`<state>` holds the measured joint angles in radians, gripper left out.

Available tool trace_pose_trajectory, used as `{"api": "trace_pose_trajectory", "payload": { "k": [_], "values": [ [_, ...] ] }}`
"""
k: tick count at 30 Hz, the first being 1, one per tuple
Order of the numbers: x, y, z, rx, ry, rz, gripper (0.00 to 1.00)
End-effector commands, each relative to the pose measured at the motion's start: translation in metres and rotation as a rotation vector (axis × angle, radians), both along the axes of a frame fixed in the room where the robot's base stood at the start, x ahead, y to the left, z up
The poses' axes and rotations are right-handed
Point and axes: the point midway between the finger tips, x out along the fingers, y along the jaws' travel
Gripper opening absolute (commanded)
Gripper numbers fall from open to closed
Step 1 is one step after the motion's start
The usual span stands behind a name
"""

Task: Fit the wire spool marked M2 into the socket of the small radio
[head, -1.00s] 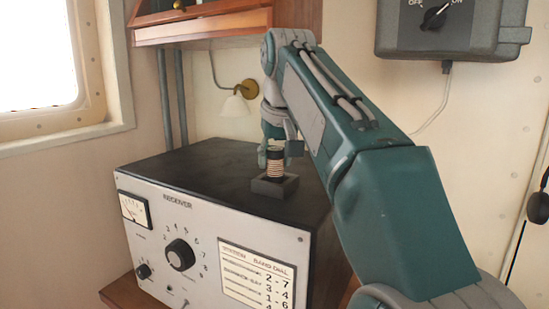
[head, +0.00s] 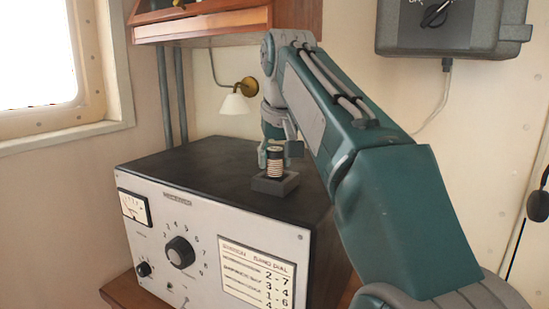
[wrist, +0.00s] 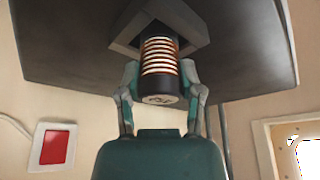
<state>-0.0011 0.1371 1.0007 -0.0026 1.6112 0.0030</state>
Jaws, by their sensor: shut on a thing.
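The wire spool (head: 275,163), dark with copper windings, stands upright at the socket (head: 272,187), a dark square block on top of the small radio (head: 185,235). In the wrist view the socket frame (wrist: 125,38) surrounds the far end of the spool (wrist: 159,62); how deep it sits is hard to tell. The mark on its near black cap is too blurred to read. My gripper (wrist: 162,92) is shut on the spool, one finger on each side of the cap. In the head view my gripper (head: 277,155) is behind and beside the spool.
A wooden shelf (head: 230,25) hangs above the radio, near my arm. A wall lamp (head: 236,103) is behind it. A grey switch box (head: 452,25) is at the upper right. The rest of the radio's top is clear.

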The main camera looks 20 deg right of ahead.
Motion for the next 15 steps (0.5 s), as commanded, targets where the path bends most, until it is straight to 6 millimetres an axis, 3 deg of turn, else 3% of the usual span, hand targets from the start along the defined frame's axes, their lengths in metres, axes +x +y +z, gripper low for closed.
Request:
{"api": "trace_pose_trajectory", "payload": {
  "k": [15],
  "values": [
    [-0.0001, 0.0000, -0.0056, 0.000, 0.000, 0.000, 0.00]
  ]
}}
